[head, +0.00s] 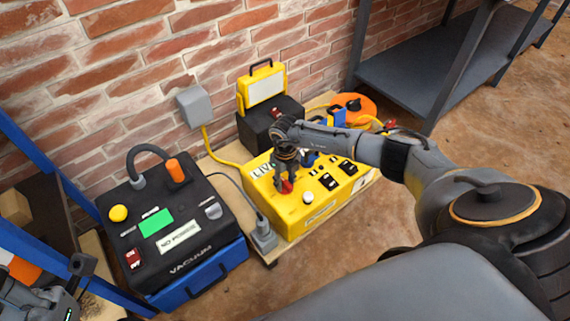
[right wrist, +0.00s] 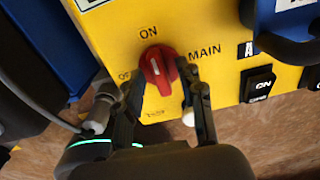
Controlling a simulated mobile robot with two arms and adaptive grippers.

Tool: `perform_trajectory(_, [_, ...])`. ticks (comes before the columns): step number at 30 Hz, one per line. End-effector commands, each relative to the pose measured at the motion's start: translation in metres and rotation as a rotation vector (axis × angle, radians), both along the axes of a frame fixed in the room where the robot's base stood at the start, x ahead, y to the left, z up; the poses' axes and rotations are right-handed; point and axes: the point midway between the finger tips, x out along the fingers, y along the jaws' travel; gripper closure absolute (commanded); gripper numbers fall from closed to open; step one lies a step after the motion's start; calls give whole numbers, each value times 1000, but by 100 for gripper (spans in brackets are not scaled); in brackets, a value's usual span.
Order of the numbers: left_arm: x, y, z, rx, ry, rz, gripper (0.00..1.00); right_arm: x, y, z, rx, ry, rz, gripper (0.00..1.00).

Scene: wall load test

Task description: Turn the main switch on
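The main switch (right wrist: 157,70) is a red rotary knob on the yellow box (head: 318,208); the right wrist view shows ON above it, a partly hidden OFF label at its left and MAIN at its right. The knob carries a short white mark; its exact angle is hard to tell. My right gripper (right wrist: 163,80) has one finger on each side of the knob, and both fingertips appear to touch it. In the head view my right gripper (head: 287,185) points down at the box. My left gripper (head: 77,280) is at the lower left edge, partly cut off.
A black and blue vacuum unit (head: 210,187) stands left of the yellow box. A white button (head: 308,198) and black rocker switches (head: 328,181) lie near the knob. A yellow lamp (head: 263,88), an orange reel (head: 355,105) and a grey shelf (head: 420,75) stand behind.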

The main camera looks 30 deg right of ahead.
Motion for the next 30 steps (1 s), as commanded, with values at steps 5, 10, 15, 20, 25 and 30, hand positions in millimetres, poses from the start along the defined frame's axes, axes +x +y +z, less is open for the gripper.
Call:
perform_trajectory(5, [0,0,0,0,1,-1,100,1,-1,13,-1,-1,1,62])
perform_trajectory(10, [0,0,0,0,1,-1,100,1,-1,47,-1,-4,2,62])
perform_trajectory(15, [0,0,0,0,0,0,100,1,-1,84,-1,-4,1,62])
perform_trajectory(20, [0,0,0,0,0,0,100,1,-1,108,-1,-2,0,62])
perform_trajectory(25, [0,0,0,0,0,0,100,0,0,119,0,0,0,62])
perform_trajectory(30, [0,0,0,0,0,0,100,0,0,120,0,0,-1,62])
